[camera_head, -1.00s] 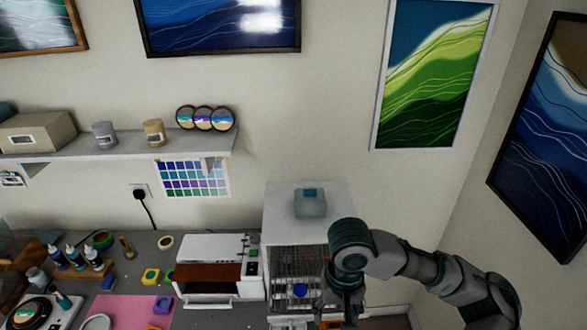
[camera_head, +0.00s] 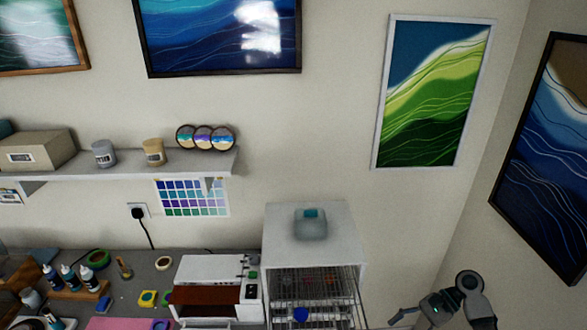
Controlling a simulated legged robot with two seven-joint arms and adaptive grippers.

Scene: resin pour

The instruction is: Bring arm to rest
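My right arm shows at the lower right of the head view, bent, in front of the bare wall. My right gripper (camera_head: 402,317) is partly cut off by the bottom edge, to the right of the white cabinet and apart from it. One dark finger-like part points left; I cannot tell whether the gripper is open or shut. I see nothing held in it. My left arm and gripper are not in view.
The white cabinet (camera_head: 349,235) has wire racks (camera_head: 320,281), a blue item (camera_head: 300,314) inside and a grey container (camera_head: 310,224) on top. A white machine (camera_head: 215,269) stands left of it. Bottles (camera_head: 70,279) stand farther left. A shelf (camera_head: 200,162) runs above.

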